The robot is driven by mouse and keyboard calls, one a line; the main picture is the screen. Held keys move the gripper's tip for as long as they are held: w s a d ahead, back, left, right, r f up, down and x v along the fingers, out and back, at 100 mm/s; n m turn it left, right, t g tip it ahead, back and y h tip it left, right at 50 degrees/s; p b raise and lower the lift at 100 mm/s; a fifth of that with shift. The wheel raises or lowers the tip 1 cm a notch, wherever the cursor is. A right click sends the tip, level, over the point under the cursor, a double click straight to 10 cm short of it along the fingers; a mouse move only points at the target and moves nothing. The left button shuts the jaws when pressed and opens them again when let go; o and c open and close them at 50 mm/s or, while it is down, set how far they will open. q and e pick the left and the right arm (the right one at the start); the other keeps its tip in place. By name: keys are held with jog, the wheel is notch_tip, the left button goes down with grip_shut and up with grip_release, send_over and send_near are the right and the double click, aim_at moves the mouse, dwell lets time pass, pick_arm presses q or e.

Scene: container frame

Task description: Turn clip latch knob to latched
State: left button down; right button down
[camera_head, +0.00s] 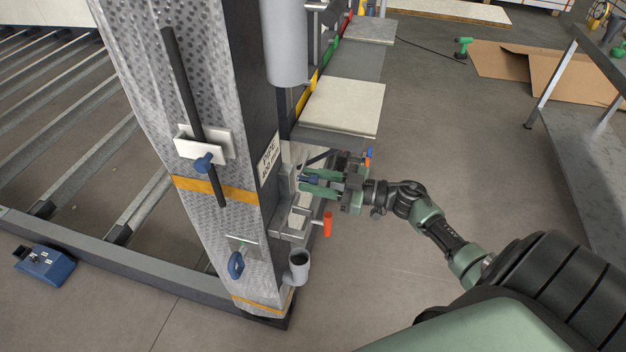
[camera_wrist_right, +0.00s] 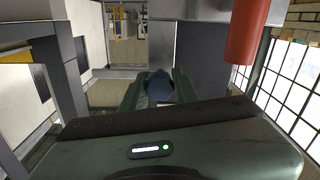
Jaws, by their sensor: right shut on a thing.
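A blue knob (camera_head: 309,180) sits at the right side of the metal post, low beside the shelves. My right gripper (camera_head: 312,182) reaches it from the right, with its green fingers above and below the knob. The gripper is shut on the knob. In the right wrist view the blue knob (camera_wrist_right: 175,86) shows between the two green fingers, partly hidden by the gripper body. I cannot tell from these frames which way the knob is turned. My left gripper is not in view.
An orange-red handle (camera_head: 327,224) hangs just below my right gripper. A shelf with a pale board (camera_head: 342,107) juts out above. A grey table (camera_head: 590,125) stands at right, with open floor between.

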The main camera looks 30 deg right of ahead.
dwell(0.8)
jog(key=shift+r+m+p, duration=0.25)
jog(key=shift+m+p, duration=0.35)
jog(key=shift+p, duration=0.35)
jog(key=m+p, duration=0.2)
jog(key=shift+p, duration=0.35)
jog(key=m+p, duration=0.2)
jog(key=m, duration=0.1)
jog(key=shift+d+m+p, duration=0.1)
jog(key=shift+m+p, duration=0.2)
jog(key=shift+m, duration=0.1)
jog(key=m+p, duration=0.1)
jog(key=m, duration=0.1)
jog(key=shift+w+f+m, duration=0.1)
jog(key=shift+m, duration=0.3)
jog(key=m, duration=0.2)
jog(key=shift+m+p, duration=0.35)
jog(key=shift+m, duration=0.05)
jog(key=m, duration=0.5)
jog(key=shift+f, duration=0.1)
jog(key=shift+m, duration=0.3)
jog(key=c, duration=1.1)
grip_release()
